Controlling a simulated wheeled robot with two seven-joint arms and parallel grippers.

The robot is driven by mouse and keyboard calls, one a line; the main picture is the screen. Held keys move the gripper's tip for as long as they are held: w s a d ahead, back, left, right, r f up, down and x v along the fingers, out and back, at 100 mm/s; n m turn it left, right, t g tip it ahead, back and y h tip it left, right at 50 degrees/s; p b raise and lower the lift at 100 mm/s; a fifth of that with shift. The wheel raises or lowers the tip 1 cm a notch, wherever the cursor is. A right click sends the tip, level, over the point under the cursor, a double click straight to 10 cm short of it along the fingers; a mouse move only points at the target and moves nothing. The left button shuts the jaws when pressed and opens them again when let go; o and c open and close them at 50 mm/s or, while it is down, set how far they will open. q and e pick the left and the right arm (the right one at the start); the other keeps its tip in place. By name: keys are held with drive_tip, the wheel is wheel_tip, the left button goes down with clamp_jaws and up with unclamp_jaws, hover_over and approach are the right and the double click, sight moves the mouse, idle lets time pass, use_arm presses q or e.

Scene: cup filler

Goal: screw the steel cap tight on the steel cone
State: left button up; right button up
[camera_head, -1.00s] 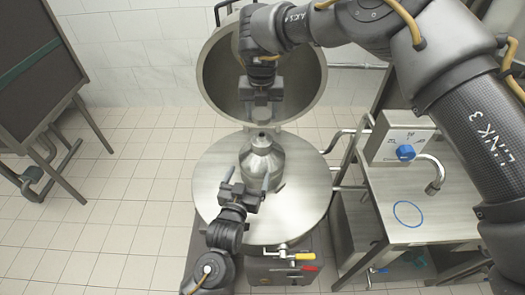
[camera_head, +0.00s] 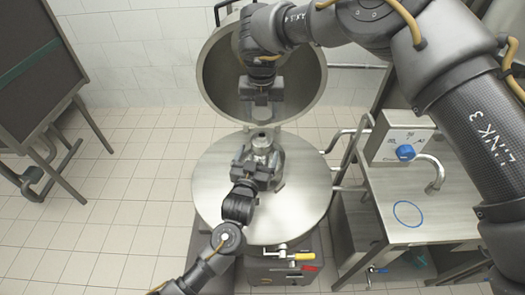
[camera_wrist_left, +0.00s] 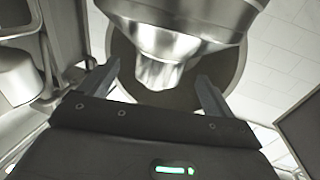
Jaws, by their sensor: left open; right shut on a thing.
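The steel cone (camera_head: 270,150) stands upright on the round steel top, its narrow neck upward. It also fills the upper middle of the left wrist view (camera_wrist_left: 190,25), where the picture is turned and the neck points down. My left gripper (camera_head: 258,160) is open at the near side of the cone. In the left wrist view its fingers (camera_wrist_left: 158,88) lie apart, either side of the neck; contact is not visible. My right gripper (camera_head: 261,112) hangs above the cone, pointing down and shut. The small thing in its jaws, seemingly the steel cap, is barely visible.
The round steel top (camera_head: 220,195) has bare room around the cone. A raised steel lid (camera_head: 222,75) stands behind my right gripper. A yellow-handled valve (camera_head: 303,256) is at the front. A side table (camera_head: 440,220) with a tap (camera_head: 437,175) stands at right.

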use_arm(q)
drive_tip(key=x, duration=0.5)
drive_tip(key=shift+w+d, duration=0.1)
drive_tip(key=shift+w, duration=0.25)
drive_tip(key=c, duration=1.5)
drive_tip(key=shift+o, duration=0.2)
use_arm(e)
hover_over(262, 135)
drive_tip(key=shift+s+f, duration=0.2)
drive_tip(key=shift+f, duration=2.25)
drive_tip(key=shift+f, duration=0.15)
drive_tip(key=shift+f, duration=0.75)
drive_tip(key=shift+f, duration=0.55)
